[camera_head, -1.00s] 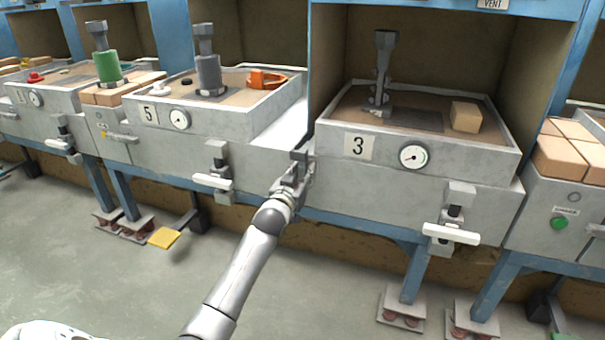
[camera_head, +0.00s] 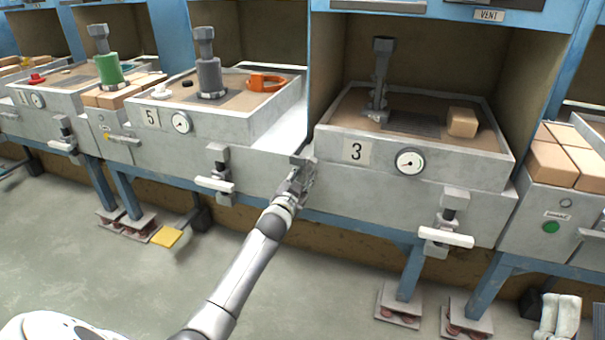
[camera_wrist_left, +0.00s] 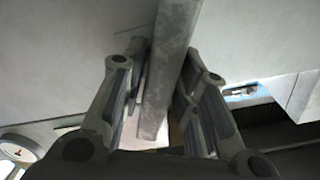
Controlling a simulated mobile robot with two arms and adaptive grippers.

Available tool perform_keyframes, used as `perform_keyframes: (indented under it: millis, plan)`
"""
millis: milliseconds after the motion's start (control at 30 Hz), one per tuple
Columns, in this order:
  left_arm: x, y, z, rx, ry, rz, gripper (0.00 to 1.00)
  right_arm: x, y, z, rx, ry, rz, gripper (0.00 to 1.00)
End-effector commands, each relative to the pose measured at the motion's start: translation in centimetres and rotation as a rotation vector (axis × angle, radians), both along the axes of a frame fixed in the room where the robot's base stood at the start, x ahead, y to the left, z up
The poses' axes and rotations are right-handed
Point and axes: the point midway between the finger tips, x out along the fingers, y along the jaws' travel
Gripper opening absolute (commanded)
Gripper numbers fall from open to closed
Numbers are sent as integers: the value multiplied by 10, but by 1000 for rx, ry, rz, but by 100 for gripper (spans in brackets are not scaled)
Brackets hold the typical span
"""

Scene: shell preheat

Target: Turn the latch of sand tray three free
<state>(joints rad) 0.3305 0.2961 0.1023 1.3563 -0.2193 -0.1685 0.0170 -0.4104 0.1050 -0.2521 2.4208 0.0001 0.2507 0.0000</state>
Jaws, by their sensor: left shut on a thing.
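Sand tray three (camera_head: 430,192) is a grey metal box with a "3" plate (camera_head: 356,151) and a round dial (camera_head: 410,161). A latch with a white cross handle (camera_head: 446,237) hangs at the right of its front. My left gripper (camera_head: 299,174) is at the tray's left front corner, shut on a grey upright bar (camera_wrist_left: 170,65). This bar looks like a latch piece there; the fingers hide part of it. In the left wrist view the bar runs between both fingers (camera_wrist_left: 157,110). My right gripper is out of view.
Tray five (camera_head: 240,125) stands to the left, with its own white-handled latch (camera_head: 216,184). A box with bricks (camera_head: 560,165) stands at the right. A pale, unclear object (camera_head: 559,316) is at the lower right. The floor in front is largely clear.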

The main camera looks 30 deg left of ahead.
Motion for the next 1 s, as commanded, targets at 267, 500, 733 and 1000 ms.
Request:
perform_keyframes:
  millis: [267, 500, 733, 1000]
  plan:
    - [0, -1, 1, 216, 54, 0, 0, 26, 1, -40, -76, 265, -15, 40]
    - [0, -2, -1, 439, 107, 0, 0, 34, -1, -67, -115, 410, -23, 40]
    - [1, -3, -3, 653, 158, 0, 0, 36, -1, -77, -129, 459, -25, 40]
    - [1, -3, -5, 876, 212, 0, 0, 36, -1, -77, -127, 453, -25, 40]
